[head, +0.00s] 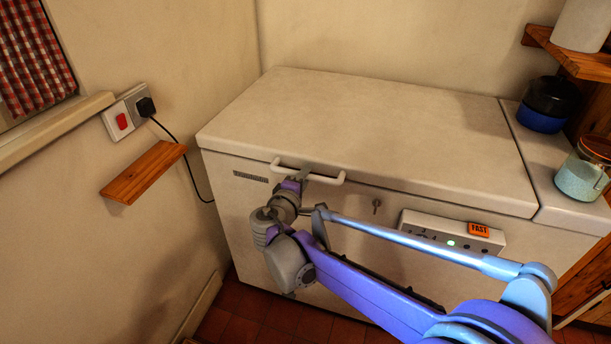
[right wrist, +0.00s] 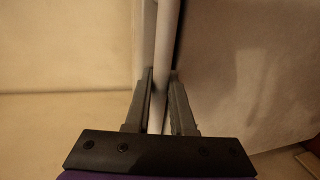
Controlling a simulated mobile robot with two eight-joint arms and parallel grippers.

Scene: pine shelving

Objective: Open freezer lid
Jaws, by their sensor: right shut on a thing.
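The chest freezer (head: 300,222) is cream-white and stands in the corner. Its lid (head: 390,125) lies flat and looks closed. A white bar handle (head: 328,179) sticks out at the lid's front edge, left of the middle. My right gripper (head: 298,178) is at the left part of this handle. In the right wrist view its two grey fingers (right wrist: 160,100) stand on either side of the white handle bar (right wrist: 166,50), and it is shut on the bar. My left gripper shows in neither view.
A small wooden shelf (head: 144,172) juts from the left wall below a socket with a plug (head: 146,106). A wooden shelf (head: 570,57) hangs above the pot.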

